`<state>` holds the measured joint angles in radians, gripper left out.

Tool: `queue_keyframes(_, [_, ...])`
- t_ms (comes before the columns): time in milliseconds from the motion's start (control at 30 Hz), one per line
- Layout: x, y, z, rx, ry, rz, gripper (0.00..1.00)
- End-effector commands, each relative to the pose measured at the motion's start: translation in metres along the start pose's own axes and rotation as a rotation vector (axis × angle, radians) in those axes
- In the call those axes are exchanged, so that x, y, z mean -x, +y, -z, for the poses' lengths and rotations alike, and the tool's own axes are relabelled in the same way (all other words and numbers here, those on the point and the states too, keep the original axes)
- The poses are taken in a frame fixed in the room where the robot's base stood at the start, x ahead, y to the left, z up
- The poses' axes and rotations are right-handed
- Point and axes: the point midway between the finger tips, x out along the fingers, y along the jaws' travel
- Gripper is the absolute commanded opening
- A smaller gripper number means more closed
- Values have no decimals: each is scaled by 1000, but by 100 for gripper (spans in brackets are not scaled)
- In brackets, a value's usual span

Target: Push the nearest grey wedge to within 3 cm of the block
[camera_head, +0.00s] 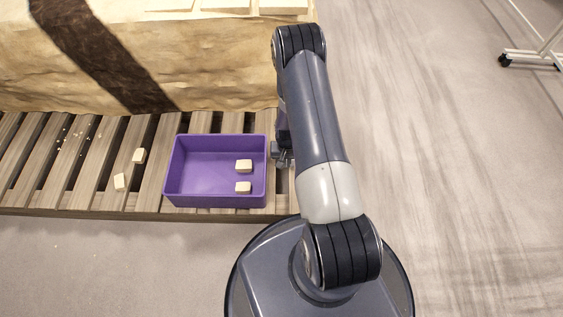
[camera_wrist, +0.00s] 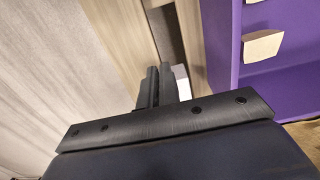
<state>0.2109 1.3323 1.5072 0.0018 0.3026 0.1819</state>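The block (camera_head: 210,60) is a large tan, rough-sided mass with a dark diagonal band, at the top left of the head view. No piece that is clearly a grey wedge shows. My gripper (camera_head: 281,155) is at the right end of the purple bin in the head view, partly hidden by my arm. In the wrist view my gripper (camera_wrist: 157,85) has its dark fingers close together, with nothing seen between them. A small pale patch (camera_wrist: 181,73) shows just right of the fingers, partly hidden by them; I cannot tell what it is.
The purple bin (camera_head: 185,194) holds two cream pieces (camera_head: 244,166) and stands on a slatted wooden pallet (camera_head: 60,197). Two more cream pieces (camera_head: 139,155) and crumbs lie on the slats to its left. Open floor (camera_head: 450,180) lies right; a wheeled stand (camera_head: 530,58) is far right.

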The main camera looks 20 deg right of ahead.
Motion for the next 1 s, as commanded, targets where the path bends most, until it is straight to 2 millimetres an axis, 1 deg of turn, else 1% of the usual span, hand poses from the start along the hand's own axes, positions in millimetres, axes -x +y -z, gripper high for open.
queue_keyframes(33, [-9, 0, -1, 0, -2, 0, 0])
queue_keyframes(167, [-33, 0, -1, -1, -2, -1, 0])
queue_keyframes(400, [-86, 0, -1, -1, -2, -1, 0])
queue_keyframes(500, [-102, 0, 2, -2, 1, 0, 0])
queue_keyframes(533, [-99, 0, 11, -2, 6, 1, 0])
queue_keyframes(600, [-97, 0, 22, -3, 6, 1, 0])
queue_keyframes(700, [-97, 0, 32, -3, 4, 0, 0])
queue_keyframes(800, [-96, 0, 38, -3, 2, 0, 0])
queue_keyframes(1000, [-94, 0, 40, -2, 1, 0, 0])
